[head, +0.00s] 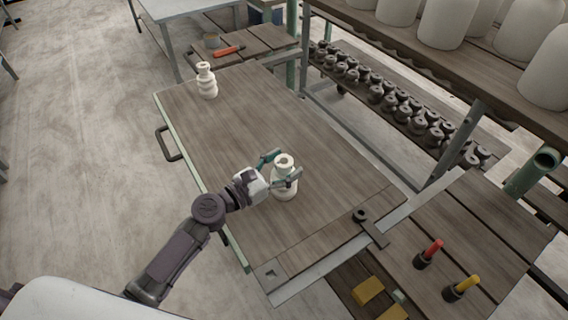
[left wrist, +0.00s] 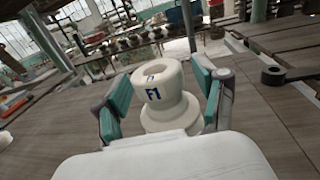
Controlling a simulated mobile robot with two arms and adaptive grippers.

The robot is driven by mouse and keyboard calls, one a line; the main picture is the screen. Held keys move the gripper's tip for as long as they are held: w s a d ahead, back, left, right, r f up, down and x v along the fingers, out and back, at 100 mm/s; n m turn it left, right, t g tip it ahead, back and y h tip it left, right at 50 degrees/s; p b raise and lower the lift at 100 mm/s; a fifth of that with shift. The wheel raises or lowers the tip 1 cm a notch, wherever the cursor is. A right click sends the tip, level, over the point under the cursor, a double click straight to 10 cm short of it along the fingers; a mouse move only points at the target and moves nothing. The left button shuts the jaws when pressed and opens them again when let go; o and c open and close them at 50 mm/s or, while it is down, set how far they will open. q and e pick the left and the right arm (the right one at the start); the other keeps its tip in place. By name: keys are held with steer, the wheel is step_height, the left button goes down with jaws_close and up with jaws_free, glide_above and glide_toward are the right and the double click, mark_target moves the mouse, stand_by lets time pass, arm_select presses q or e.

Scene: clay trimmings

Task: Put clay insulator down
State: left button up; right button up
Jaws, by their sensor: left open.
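A white clay insulator (head: 284,186) stands upright on the wooden table top (head: 240,130). My left gripper (head: 281,172) is around its upper part, with one finger on each side. In the left wrist view the insulator (left wrist: 163,95) stands between the teal fingers of the left gripper (left wrist: 160,100), with visible gaps beside it. The gripper is open. The insulator's front shows a dark blue mark. A second white insulator (head: 207,80) stands at the table's far left. My right gripper is not in view.
A shelf (head: 385,45) with large white vessels and a lower rack (head: 400,115) of dark pieces run along the right. A dark metal bracket (head: 370,228) lies near the table's right edge.

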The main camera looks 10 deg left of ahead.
arm_select(q)
steer(key=shift+r, duration=0.2)
steer(key=b+v, duration=0.3)
steer(key=v, duration=0.9)
steer(key=shift+a+f, duration=0.1)
